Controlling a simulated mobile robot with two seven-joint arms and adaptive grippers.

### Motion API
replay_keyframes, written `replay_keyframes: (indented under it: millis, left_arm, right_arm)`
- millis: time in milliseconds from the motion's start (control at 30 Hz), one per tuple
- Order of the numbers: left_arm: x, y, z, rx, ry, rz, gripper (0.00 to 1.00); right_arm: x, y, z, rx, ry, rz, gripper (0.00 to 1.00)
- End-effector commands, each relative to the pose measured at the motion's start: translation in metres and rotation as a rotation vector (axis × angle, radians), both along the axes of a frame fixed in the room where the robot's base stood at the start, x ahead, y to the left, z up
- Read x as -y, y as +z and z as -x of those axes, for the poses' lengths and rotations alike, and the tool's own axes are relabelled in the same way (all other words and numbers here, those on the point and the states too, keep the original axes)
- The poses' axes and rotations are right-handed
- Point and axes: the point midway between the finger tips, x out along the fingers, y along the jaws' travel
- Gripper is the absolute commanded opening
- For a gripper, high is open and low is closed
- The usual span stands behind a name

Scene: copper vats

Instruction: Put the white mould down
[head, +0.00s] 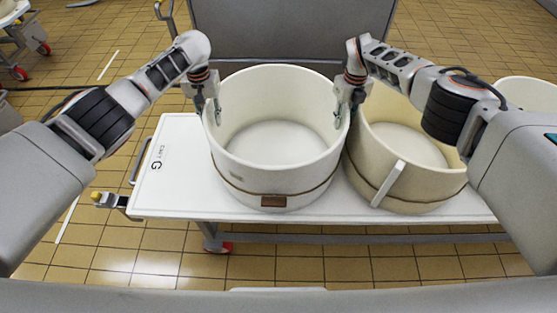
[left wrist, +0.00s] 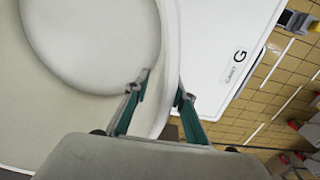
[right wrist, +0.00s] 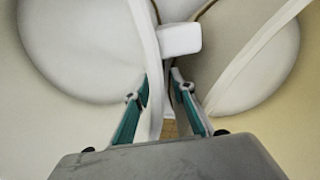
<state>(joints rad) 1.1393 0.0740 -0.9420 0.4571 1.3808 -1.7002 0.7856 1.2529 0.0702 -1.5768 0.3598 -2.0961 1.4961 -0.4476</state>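The white mould (head: 275,180) is a wide, round, open tub with a thin dark band and a brown tag at its front. It is upright at the cart top (head: 175,180); I cannot tell whether its base touches. My left gripper (head: 211,108) is shut on its left wall, one finger inside and one outside; the left wrist view shows this wall (left wrist: 168,30) between the fingers (left wrist: 162,95). My right gripper (head: 344,112) is shut on the right wall, also seen between the fingers (right wrist: 160,88) in the right wrist view. The outer fingers are partly hidden in the head view.
A cream mould (head: 415,195) with a pale upright bar stands close on the right, leaving a narrow gap. Another round tub (head: 528,92) is at the far right. The cart top is clear on the left, by its "G" label. A grey panel (head: 290,30) stands behind.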

Motion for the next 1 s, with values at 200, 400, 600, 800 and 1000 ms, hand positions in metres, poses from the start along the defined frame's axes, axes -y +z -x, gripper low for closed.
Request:
replay_keyframes:
  millis: [200, 400, 600, 800, 1000]
  left_arm:
    - [0.001, 0.002, 0.0, 0.001, 0.0, 0.002, 0.24]
    - [0.0, 0.021, 0.0, 0.001, -0.002, 0.003, 0.24]
    - [0.001, 0.065, -0.001, 0.004, -0.003, 0.002, 0.24]
    - [0.0, 0.1, 0.0, 0.003, -0.001, 0.001, 0.24]
    - [0.0, 0.118, 0.0, 0.001, 0.001, 0.001, 0.24]
  right_arm:
    - [-0.001, -0.001, 0.0, 0.0, 0.001, -0.001, 0.24]
    - [-0.001, -0.001, 0.0, 0.0, 0.001, -0.001, 0.24]
    - [-0.001, -0.001, 0.0, 0.0, 0.001, -0.001, 0.24]
    - [-0.001, -0.001, 0.0, 0.0, 0.001, -0.001, 0.24]
    - [-0.001, 0.0, 0.0, 0.0, 0.001, -0.001, 0.24]
